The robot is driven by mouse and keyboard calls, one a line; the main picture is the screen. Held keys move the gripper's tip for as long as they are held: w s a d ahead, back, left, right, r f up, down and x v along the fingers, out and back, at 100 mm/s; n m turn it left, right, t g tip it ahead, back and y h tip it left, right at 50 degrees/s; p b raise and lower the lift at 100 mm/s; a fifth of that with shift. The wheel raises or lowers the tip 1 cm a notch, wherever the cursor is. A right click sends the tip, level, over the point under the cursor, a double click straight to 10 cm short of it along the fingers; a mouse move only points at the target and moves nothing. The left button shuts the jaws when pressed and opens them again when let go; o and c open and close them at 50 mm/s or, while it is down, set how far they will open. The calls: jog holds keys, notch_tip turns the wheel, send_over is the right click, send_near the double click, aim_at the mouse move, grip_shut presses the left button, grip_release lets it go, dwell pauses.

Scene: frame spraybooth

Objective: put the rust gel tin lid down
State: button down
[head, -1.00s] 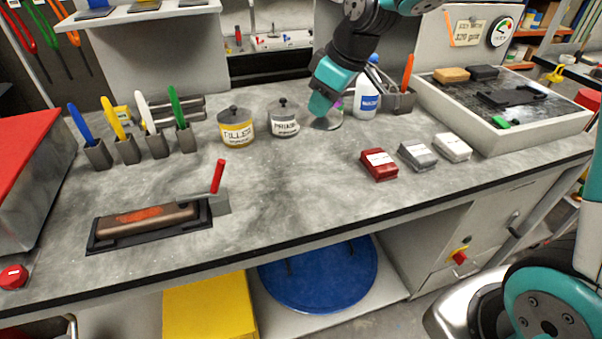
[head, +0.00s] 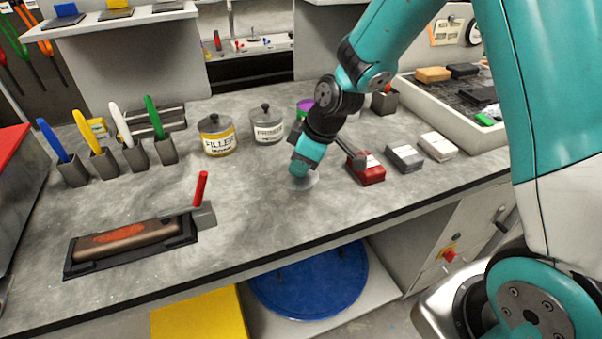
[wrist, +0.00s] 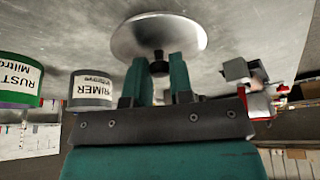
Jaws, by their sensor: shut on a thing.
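The rust gel tin lid is a round silver disc with a dark knob; it shows large in the wrist view (wrist: 158,35) and as a pale disc in the head view (head: 304,182). My gripper (wrist: 160,66) is shut on the knob, one teal finger on each side. In the head view, my gripper (head: 301,172) points down over the front-middle of the grey bench, left of the red block. The lid is close to the bench top; I cannot tell whether it touches. The open rust gel tin (head: 304,108) stands behind, its purple contents showing; its green label shows in the wrist view (wrist: 18,82).
The primer tin (head: 267,126) and filler tin (head: 217,138) stand behind to the left. Red (head: 367,170), grey (head: 404,158) and white (head: 437,146) blocks lie right.

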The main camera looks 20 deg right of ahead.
jog(key=shift+f, duration=1.7)
jog(key=shift+f, duration=0.15)
jog(key=c, duration=1)
grip_release()
jog(key=v, duration=1.2)
jog(key=s+a+r+m+g, duration=0.1)
jog(key=s+a+r, duration=0.2)
jog(key=s, duration=0.4)
jog(key=s+a+r+m+g, duration=0.1)
jog(key=s+a+r, duration=0.1)
jog(key=s, duration=0.5)
jog(key=s+a+r+m, duration=0.1)
jog(key=s+a+r, duration=0.2)
jog(key=s, duration=0.4)
jog(key=shift+s+a+r+m+g, duration=0.3)
jog(key=shift+s+a+m+g, duration=0.05)
jog(key=shift+m+g, duration=0.05)
